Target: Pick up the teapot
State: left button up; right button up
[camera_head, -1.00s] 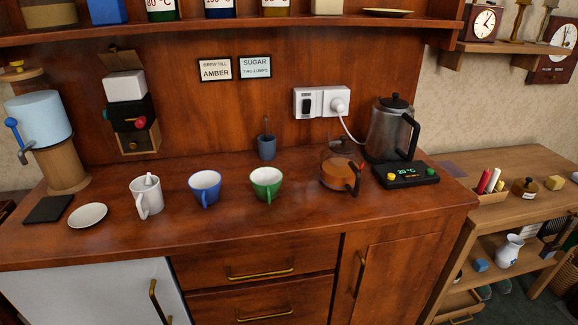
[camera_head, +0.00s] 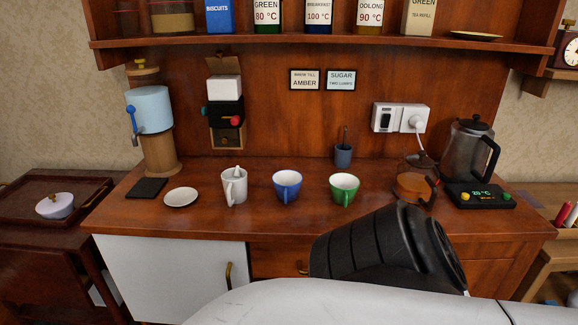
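A small glass pot with an amber-brown body and a dark handle (camera_head: 411,187) stands on the wooden counter, left of the kettle's base; it looks like the teapot. My arm's black and white links cross the lower part of the view, in front of the counter, below and apart from this pot. No gripper fingers show, so neither gripper's state can be seen. A lilac lidded pot (camera_head: 56,207) sits on a dark tray (camera_head: 25,215) at the far left.
A metal kettle (camera_head: 468,149) stands on its black base (camera_head: 480,196) at the right. A green cup (camera_head: 343,188), blue cup (camera_head: 287,186), white mug (camera_head: 234,186) and saucer (camera_head: 181,197) line the counter. A shelf (camera_head: 300,45) runs above.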

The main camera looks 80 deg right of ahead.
aim_at(417, 187)
jog(key=u, duration=0.1)
jog(key=k, duration=1.65)
jog(key=z, duration=1.15)
